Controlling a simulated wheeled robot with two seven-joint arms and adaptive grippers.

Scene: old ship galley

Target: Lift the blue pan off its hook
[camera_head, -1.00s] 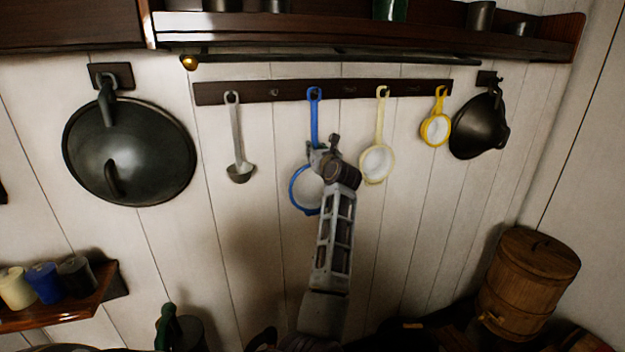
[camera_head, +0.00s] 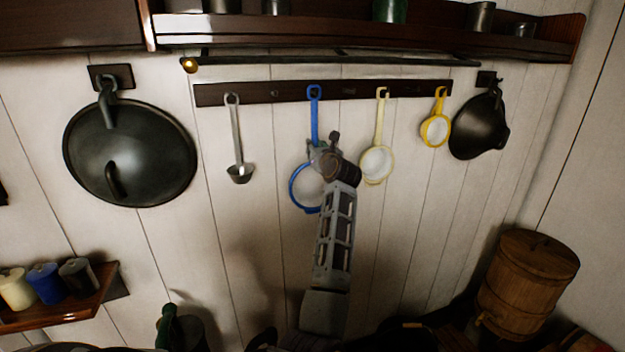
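The blue pan (camera_head: 293,188) hangs by its long blue handle from a hook on the dark wooden rail (camera_head: 215,94). It has a round pale inside and a blue rim.
A ladle (camera_head: 239,173) hangs left of the blue pan. A cream pan (camera_head: 376,164) hangs close on the right, then a yellow one (camera_head: 435,131). Dark pans (camera_head: 140,150) hang at both sides. A shelf (camera_head: 350,35) runs above; a wooden barrel (camera_head: 527,285) stands lower right.

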